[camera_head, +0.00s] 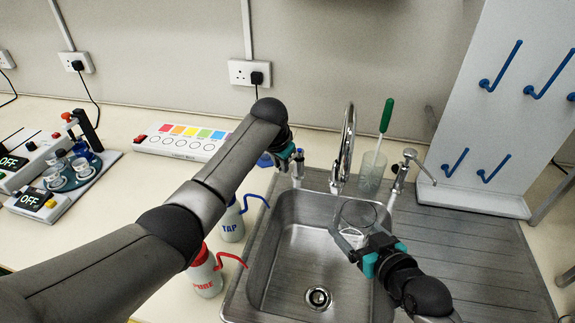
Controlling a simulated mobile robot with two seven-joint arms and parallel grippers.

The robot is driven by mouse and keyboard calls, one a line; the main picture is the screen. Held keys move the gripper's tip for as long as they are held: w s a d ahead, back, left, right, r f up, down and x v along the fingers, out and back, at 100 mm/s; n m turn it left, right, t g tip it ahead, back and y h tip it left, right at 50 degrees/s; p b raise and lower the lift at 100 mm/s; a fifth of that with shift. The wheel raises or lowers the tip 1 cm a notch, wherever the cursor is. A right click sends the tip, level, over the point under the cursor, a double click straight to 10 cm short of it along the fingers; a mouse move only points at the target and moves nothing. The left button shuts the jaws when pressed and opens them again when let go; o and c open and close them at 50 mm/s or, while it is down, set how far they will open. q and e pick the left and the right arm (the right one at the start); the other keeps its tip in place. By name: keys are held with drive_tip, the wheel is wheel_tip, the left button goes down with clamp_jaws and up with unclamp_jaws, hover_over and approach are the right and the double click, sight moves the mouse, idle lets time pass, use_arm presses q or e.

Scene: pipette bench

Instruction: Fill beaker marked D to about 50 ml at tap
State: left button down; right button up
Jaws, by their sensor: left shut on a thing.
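A clear glass beaker (357,217) is over the sink (258,262), just right of and below the tap spout (341,178). I cannot read its mark or tell its water level. My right gripper (366,246) is shut on the beaker from the lower right. My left gripper (295,158) is at the left tap fitting (297,178), behind the sink's back left corner. It is shut on that fitting's handle, which is mostly hidden. The right tap lever (411,160) is free. No water stream can be made out.
A glass with a green-handled tool (372,170) stands behind the sink. Wash bottles labelled TAP (231,222) and PURE (206,275) stand left of it. The drainboard (475,250) is mostly clear, with a blue-pegged rack (497,120) behind.

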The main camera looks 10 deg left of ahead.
use_arm(q)
drive_tip(key=shift+w+a+m+h, duration=0.3)
drive_tip(key=shift+a+m, duration=0.25)
drive_tip(key=shift+m, duration=0.15)
drive_tip(key=shift+w+a+m+h, duration=0.2)
drive_tip(key=shift+a+m+h, duration=0.1)
drive_tip(key=shift+a+m, duration=0.3)
drive_tip(key=shift+d, duration=0.1)
drive_tip(key=c, duration=0.8)
unclamp_jaws()
drive_tip(key=shift+c, duration=0.2)
drive_tip(key=shift+r, duration=0.1)
drive_tip(key=v, duration=1.1)
drive_tip(key=shift+r, duration=0.4)
drive_tip(key=shift+s, duration=0.15)
